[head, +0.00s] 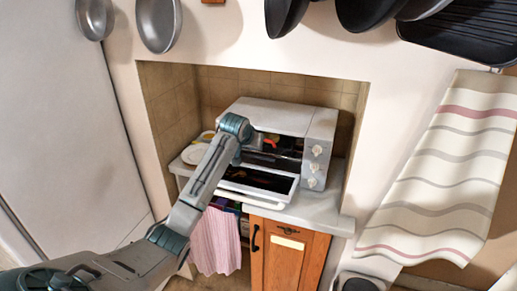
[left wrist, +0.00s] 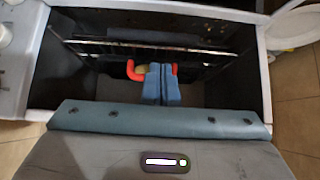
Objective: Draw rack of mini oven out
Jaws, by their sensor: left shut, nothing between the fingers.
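The white mini oven (head: 317,130) stands on the counter in the niche, with its door (head: 258,186) folded down. The left wrist view looks into its dark interior, where the metal rack (left wrist: 205,49) shows as thin bars running across. My left gripper (left wrist: 161,72) has its blue fingers together, empty, at the oven opening near the rack; I cannot tell whether they touch it. In the head view my left arm hides the fingertips. A red piece (left wrist: 133,72) with something yellowish shows just beyond the fingers. My right gripper is not in view.
Control knobs (head: 316,151) line the oven's right side. A white plate (head: 195,154) sits left of the oven. Niche walls close in at both sides. A pink cloth (head: 216,240) hangs below the counter beside a wooden cabinet (head: 288,262). Pans (head: 370,14) hang above.

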